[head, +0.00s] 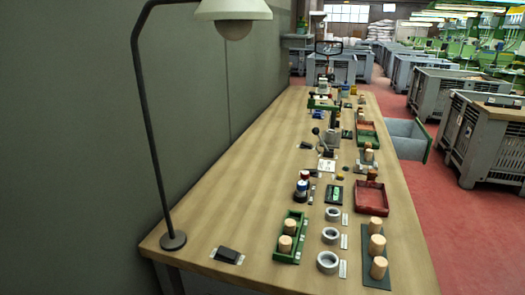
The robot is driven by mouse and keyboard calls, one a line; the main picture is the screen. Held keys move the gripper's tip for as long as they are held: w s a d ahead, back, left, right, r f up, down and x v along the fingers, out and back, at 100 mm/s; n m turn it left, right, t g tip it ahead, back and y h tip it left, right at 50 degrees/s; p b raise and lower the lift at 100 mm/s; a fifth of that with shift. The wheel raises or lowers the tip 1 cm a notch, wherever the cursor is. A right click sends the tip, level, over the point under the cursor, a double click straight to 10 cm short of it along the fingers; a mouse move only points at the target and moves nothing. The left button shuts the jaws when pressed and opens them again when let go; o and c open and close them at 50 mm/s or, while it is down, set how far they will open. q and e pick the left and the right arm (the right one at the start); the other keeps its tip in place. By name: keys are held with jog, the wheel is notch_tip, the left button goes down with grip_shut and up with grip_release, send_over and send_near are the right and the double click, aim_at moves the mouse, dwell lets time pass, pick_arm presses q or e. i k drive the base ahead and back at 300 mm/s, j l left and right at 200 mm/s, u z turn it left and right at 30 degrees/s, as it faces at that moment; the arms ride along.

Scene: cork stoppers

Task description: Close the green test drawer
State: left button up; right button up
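The green test drawer (429,143) juts out from the right long side of the wooden table, toward the far half. Its green front panel faces right, and its grey inside (404,130) shows from above, so it stands open. The inside looks empty from here. Neither of my grippers shows in the head view.
The wooden table (215,200) holds cork stoppers (375,245), grey rings (327,262), a red tray (371,197) and a green tray (288,240). A lamp (173,240) stands front left by the wall. Grey crates (487,140) stand right, with red floor (450,220) between.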

aim_at(411, 140)
jog(key=k+l, duration=0.15)
jog(key=l, duration=0.25)
jog(key=k+l, duration=0.1)
jog(key=l, duration=0.25)
jog(key=k+l, duration=0.15)
jog(key=l, duration=0.25)
jog(key=k+l, duration=0.1)
jog(key=l, duration=1.2)
jog(key=i+l, duration=0.1)
jog(key=l, duration=0.35)
jog(key=i+l, duration=0.1)
jog(key=l, duration=0.35)
jog(key=i+l, duration=0.55)
jog(key=l, duration=0.2)
jog(key=i+l+z, duration=0.1)
jog(key=i+l, duration=0.5)
jog(key=l, duration=0.15)
jog(key=i+l+u, duration=0.2)
jog(key=i, duration=0.55)
jog(key=j, duration=0.1)
